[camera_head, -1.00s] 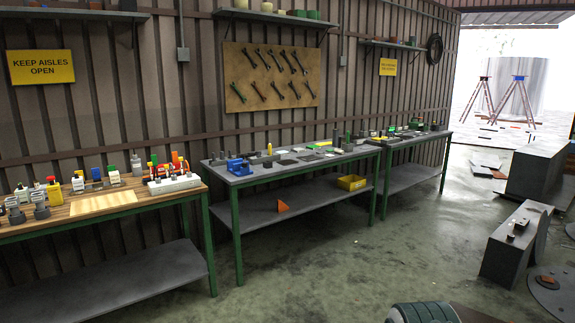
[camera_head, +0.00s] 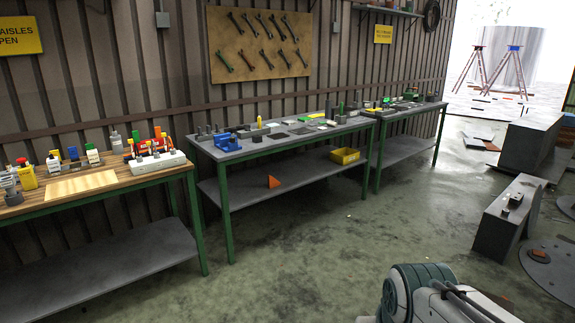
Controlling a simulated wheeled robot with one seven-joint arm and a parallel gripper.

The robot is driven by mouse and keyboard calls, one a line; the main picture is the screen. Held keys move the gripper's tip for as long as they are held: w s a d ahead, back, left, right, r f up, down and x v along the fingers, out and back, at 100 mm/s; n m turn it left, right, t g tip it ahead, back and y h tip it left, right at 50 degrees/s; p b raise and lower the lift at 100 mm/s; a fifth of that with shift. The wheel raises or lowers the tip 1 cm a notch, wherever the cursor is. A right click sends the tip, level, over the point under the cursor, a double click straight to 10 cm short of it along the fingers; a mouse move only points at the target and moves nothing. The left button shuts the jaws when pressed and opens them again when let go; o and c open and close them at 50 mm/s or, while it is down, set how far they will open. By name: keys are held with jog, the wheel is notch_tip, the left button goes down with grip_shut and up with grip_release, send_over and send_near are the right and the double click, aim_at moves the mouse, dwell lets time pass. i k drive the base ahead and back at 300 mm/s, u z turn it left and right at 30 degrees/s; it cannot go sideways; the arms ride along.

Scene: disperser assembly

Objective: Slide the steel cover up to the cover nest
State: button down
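I cannot single out the steel cover or the cover nest at this distance. The middle workbench (camera_head: 232,155) carries small grey blocks, dark flat plates (camera_head: 302,131) and a blue vise-like fixture (camera_head: 227,141) near its left end. Upright dark cylinders stand at its back edge. My gripper is not in view. Only a part of what appears to be my own arm, with a ribbed teal cap, shows at the lower right.
A wooden-topped bench (camera_head: 107,194) with bottles and a white rack (camera_head: 160,162) stands left. A farther bench (camera_head: 409,110) adjoins the middle one. A yellow bin (camera_head: 345,155) and orange wedge (camera_head: 273,182) sit on the lower shelf. Grey blocks (camera_head: 500,215) stand right. The floor between is clear.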

aim_at(280, 135)
jog(key=z, duration=0.1)
jog(key=i, duration=4.2)
jog(key=u, duration=0.55)
jog(key=i, duration=1.35)
jog(key=u, duration=0.3)
